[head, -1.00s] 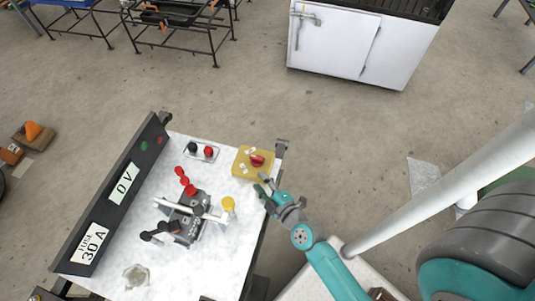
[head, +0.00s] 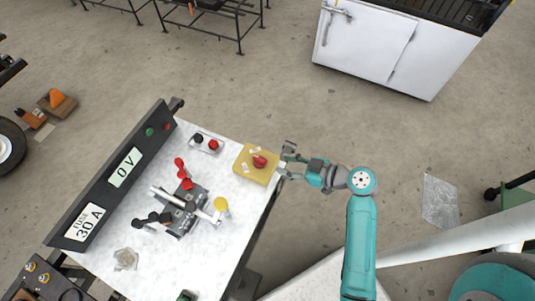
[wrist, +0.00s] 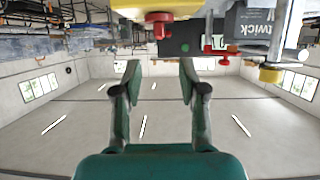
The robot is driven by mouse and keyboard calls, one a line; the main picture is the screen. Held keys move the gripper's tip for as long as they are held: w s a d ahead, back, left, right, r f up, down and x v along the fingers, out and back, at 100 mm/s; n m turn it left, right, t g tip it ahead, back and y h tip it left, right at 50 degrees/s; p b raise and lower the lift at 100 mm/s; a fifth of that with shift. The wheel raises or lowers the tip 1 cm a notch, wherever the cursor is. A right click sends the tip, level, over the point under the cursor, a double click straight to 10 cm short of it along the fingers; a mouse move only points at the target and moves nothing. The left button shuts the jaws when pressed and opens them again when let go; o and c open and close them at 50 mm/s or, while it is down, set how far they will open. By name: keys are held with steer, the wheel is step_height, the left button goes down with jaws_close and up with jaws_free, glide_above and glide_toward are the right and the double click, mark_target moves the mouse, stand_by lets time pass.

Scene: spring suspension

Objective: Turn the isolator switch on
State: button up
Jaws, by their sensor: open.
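The isolator switch is a yellow box (head: 250,172) with a red knob (head: 260,161) on top and small pale labels. It sits at the right edge of the white bench top (head: 225,246). My gripper (head: 287,160) is just right of the box, its open fingers pointing towards it. In the wrist view, which looks upside down, the red knob (wrist: 158,18) hangs from the yellow box (wrist: 185,8) at the top. My open, empty gripper (wrist: 156,75) is apart from the knob there. The display panel (head: 124,168) reads 0 V, with a fuse label of 30 A.
Red and black terminals (head: 213,145) stand behind the switch. A dark device (head: 183,212) with red and black plugs and a yellow knob (head: 221,204) stands to its left. A clear knob-like piece (head: 125,259) lies near the front.

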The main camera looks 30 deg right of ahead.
mark_target(261, 159)
steer(key=shift+x, duration=5.35)
jaws_close()
